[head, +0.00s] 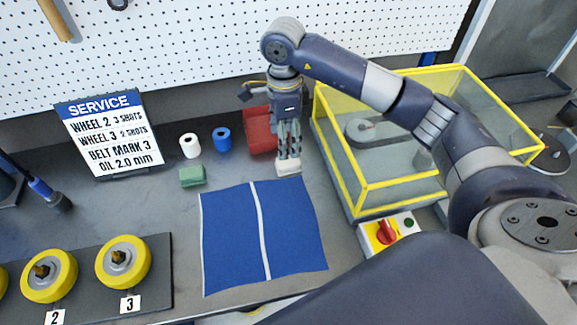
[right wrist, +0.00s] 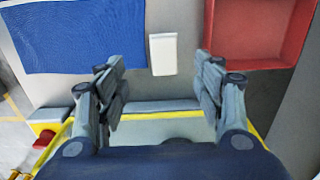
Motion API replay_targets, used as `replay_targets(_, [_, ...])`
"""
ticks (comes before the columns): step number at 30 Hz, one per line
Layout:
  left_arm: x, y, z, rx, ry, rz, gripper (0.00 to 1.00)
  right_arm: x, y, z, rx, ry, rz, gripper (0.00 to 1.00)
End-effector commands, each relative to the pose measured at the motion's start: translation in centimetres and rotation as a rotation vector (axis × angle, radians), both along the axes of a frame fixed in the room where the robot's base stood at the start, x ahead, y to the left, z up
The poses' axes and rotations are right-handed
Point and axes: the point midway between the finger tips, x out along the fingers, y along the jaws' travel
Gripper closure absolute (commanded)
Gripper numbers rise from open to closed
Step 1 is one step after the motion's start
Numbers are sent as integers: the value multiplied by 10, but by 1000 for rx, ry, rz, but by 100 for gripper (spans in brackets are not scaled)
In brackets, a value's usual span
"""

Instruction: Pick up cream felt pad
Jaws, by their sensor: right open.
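The cream felt pad (right wrist: 163,54) is a small pale rectangle lying on the grey bench. In the right wrist view it is just beyond and between the fingertips of my right gripper (right wrist: 161,72), with clear space on both sides. In the head view the pad (head: 288,169) shows directly below my right gripper (head: 288,152), which points down at it. My right gripper is open and holds nothing; the exact height over the pad cannot be told. My left gripper is not in view.
A blue cloth (head: 228,235) with a white stripe lies beside the pad. A red bin (head: 259,131) is behind it. A yellow-framed clear enclosure (head: 352,190) stands right. A green block (head: 192,176), white roll (head: 189,146) and blue roll (head: 222,139) stand left. Yellow wheels (head: 123,262) sit front left.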

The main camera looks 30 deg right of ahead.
Motion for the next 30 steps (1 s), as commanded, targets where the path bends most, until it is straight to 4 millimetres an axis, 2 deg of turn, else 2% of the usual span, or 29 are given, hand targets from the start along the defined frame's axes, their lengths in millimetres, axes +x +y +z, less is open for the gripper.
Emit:
replay_targets(6, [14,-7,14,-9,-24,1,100,-1,-1,-32,0,4,0,38])
replay_targets(11, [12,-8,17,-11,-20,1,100,0,-2,-43,0,2,-1,38])
replay_targets(14, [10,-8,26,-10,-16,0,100,1,-6,-52,-1,5,-2,38])
replay_targets(17, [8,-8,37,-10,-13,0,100,3,-12,-66,0,6,-3,38])
replay_targets(21, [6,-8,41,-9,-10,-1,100,4,-12,-87,1,4,0,38])
replay_targets(30, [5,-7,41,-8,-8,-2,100,5,-12,-94,-1,-1,0,38])
